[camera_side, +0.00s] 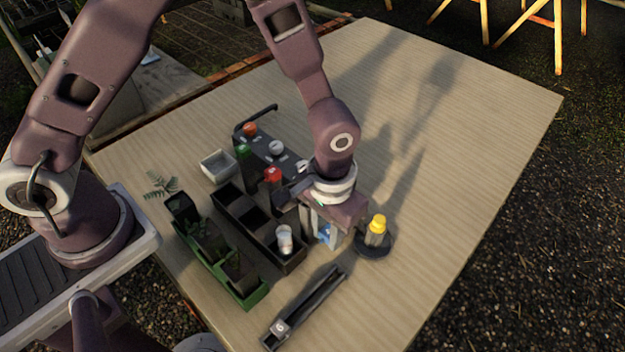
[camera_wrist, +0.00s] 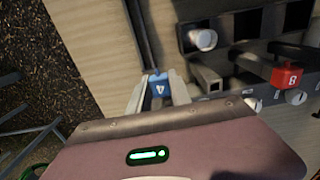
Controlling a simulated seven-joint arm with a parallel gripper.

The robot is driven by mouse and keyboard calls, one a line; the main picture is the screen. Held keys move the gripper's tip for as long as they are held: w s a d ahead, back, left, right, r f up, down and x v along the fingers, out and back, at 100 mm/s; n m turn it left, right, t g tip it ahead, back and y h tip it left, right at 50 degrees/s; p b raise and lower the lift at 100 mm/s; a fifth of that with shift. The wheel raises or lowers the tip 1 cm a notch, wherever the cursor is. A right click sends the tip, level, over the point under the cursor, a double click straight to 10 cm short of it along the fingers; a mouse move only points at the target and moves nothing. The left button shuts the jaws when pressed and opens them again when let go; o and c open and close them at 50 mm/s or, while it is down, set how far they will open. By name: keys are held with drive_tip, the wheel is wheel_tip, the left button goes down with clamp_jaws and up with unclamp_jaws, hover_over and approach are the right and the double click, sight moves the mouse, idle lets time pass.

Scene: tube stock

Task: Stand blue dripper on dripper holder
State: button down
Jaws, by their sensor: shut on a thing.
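The blue dripper (camera_side: 325,233) is between the fingers of my gripper (camera_side: 322,239), just right of the dark compartment box. In the wrist view the blue dripper (camera_wrist: 159,84) shows a blue face marked 4, and my gripper (camera_wrist: 160,88) is shut on it. Its lower part is hidden, so I cannot tell whether it touches anything. A long dark rack (camera_side: 262,148) with orange, green and red-topped pieces and pale discs looks like the dripper holder. My wrist covers its near end. The red piece (camera_wrist: 287,77) is marked 8.
A yellow-topped bottle (camera_side: 377,230) stands on a round dark base close right of my gripper. The compartment box (camera_side: 228,196) holds a white cup (camera_side: 284,240). A green planter (camera_side: 250,298), a dark channel (camera_side: 305,308) and a pale dish (camera_side: 218,166) surround it. The table's right side is clear.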

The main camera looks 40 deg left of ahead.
drive_tip(key=s+d+f, duration=0.2)
drive_tip(key=f, duration=0.1)
drive_tip(key=s+d+f, duration=0.1)
drive_tip(key=f, duration=0.1)
drive_tip(key=shift+f, duration=2.75)
drive_tip(key=c, duration=1.1)
unclamp_jaws()
wheel_tip(320, 180, up, 8)
drive_tip(key=shift+f, duration=0.25)
